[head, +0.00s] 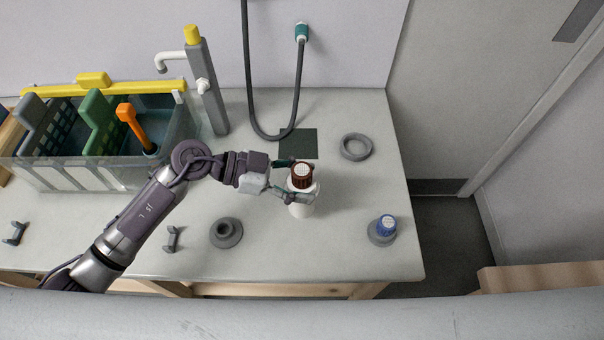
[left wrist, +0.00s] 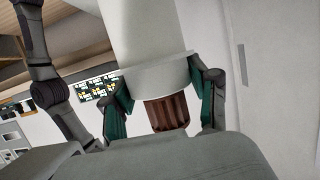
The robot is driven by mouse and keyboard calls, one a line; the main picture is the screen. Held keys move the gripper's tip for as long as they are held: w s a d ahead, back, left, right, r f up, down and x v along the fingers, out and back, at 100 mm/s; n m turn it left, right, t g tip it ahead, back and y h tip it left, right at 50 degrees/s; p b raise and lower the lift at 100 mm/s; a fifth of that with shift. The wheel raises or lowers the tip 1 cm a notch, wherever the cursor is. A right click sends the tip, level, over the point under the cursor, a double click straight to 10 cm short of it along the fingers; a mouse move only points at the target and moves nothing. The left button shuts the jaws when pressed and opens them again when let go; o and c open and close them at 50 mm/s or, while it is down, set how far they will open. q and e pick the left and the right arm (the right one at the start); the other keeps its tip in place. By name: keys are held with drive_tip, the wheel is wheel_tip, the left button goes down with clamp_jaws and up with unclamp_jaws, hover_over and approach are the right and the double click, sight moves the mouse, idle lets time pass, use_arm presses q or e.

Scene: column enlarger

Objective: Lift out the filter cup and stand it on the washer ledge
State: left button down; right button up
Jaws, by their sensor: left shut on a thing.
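My left gripper (head: 300,183) is shut on a white cylinder (head: 301,210) with a brown ribbed cap (head: 301,169). The cylinder is upright over the right part of the counter. I cannot tell whether its base touches the counter. I cannot tell for sure that it is the filter cup. In the left wrist view, the fingers (left wrist: 160,92) grip both sides of the white body (left wrist: 150,40), with the brown ribbed part (left wrist: 168,112) between them. A clear washer tank (head: 95,178) stands at the left. My right gripper is not in view.
The counter (head: 330,245) holds a grey ring (head: 356,147), a dark square pad (head: 298,143), a grey round holder (head: 226,232) and a blue-topped piece (head: 386,226) on a grey base. A black hose (head: 298,85) hangs behind. A grey column with a tap (head: 207,90) stands beside the tank.

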use_arm(q)
drive_tip(key=shift+f+b, duration=0.7)
drive_tip(key=shift+f, duration=1.6)
drive_tip(key=shift+r, duration=0.1)
drive_tip(key=shift+p, duration=0.55)
drive_tip(key=shift+p, duration=0.75)
